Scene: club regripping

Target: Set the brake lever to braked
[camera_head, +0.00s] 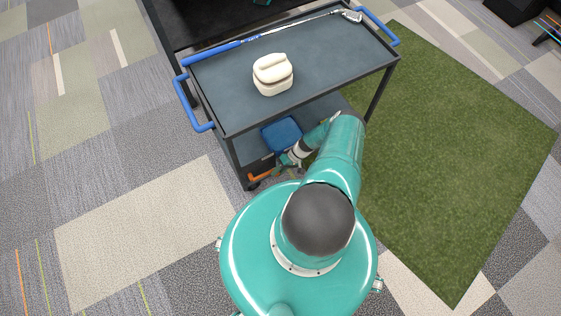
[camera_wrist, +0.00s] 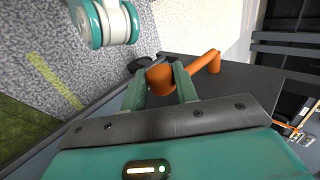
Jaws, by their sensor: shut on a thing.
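The orange brake lever (camera_head: 261,177) is low at the near left corner of the dark cart (camera_head: 228,150). In the wrist view the lever (camera_wrist: 205,63) shows as an orange bar with an upturned end at the right and a thick rounded part at the left. My gripper (camera_wrist: 159,80) has its two green fingers on either side of the thick orange part, shut on it. In the head view my gripper (camera_head: 284,163) is beside the cart's lower shelf, partly covered by my arm. No brake marking is readable.
A blue thing (camera_head: 282,134) lies on the lower shelf, close to my wrist. A white lidded box (camera_head: 273,75) and a golf club (camera_head: 285,28) lie on the top shelf. Green turf (camera_head: 450,140) is at the right; carpet (camera_head: 130,220) is clear at the left.

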